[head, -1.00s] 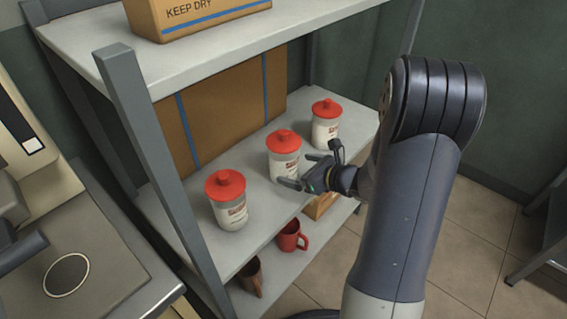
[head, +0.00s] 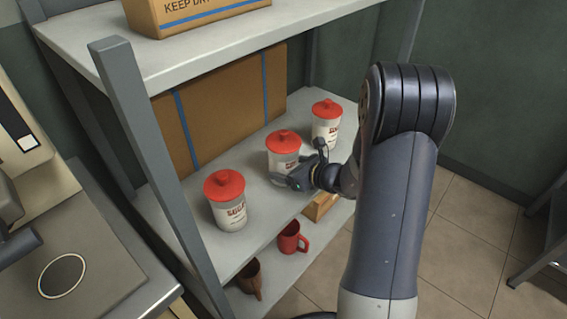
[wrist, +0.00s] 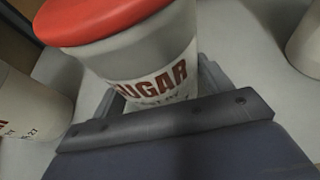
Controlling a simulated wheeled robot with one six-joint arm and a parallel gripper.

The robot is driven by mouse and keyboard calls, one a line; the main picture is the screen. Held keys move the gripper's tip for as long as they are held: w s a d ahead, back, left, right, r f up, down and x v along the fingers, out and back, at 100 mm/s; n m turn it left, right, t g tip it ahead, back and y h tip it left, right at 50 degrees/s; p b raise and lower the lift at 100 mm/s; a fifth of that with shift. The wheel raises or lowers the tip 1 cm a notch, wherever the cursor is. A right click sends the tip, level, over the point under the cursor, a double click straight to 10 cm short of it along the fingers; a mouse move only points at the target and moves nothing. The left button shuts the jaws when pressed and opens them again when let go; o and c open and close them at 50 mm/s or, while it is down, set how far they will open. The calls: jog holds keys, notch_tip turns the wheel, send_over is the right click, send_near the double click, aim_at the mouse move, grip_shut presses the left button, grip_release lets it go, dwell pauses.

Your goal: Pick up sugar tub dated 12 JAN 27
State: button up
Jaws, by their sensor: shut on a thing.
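Three white sugar tubs with red lids stand in a row on the middle shelf. The middle tub (head: 283,148) is between the jaws of my gripper (head: 300,176), which is shut on it. In the wrist view this tub (wrist: 158,65) fills the centre, its label reading "SUGAR"; the line below is mostly hidden by the gripper, so its date cannot be read. The near tub (head: 229,203) stands to the left and the far tub (head: 326,123) to the right, both apart from my gripper. The held tub looks upright, at shelf level.
A cardboard box (head: 225,100) with blue bands stands behind the tubs. The upper shelf (head: 210,50) with another box is above. A grey shelf post (head: 150,160) rises at the left. A red mug (head: 290,240) and a brown mug (head: 250,278) are on the lower shelf.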

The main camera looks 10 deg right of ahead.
jog(key=c, duration=0.7)
